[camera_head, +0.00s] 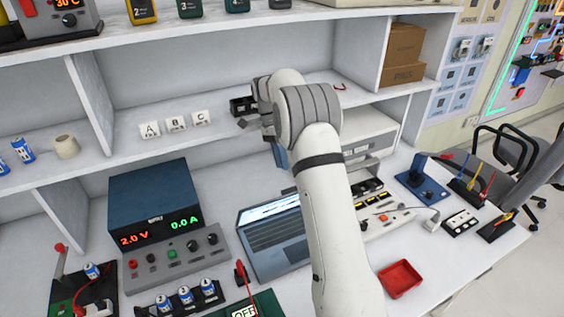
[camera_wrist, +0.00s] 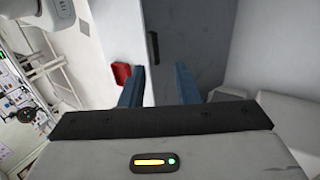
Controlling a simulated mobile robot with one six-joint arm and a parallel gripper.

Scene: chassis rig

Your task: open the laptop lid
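The laptop (camera_head: 275,240) stands on the bench in the head view, left of my arm. Its dark keyboard faces up, and a bright strip of screen (camera_head: 268,210) shows behind it, so its lid stands raised. My arm hides the right part of the laptop, and the full lid angle is hard to tell. My gripper (camera_wrist: 155,75) shows two blue fingers set apart in the wrist view, with nothing held between them. In the head view my arm reaches up over the laptop toward the shelf, and the fingertips are not clear there. The laptop is not recognizable in the wrist view.
A power supply (camera_head: 154,207) stands left of the laptop. A red switch lever (camera_head: 241,272) is close to its front left corner. A red tray (camera_head: 400,278) lies right of my arm. A shelf with lettered blocks (camera_head: 175,124) runs above the bench.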

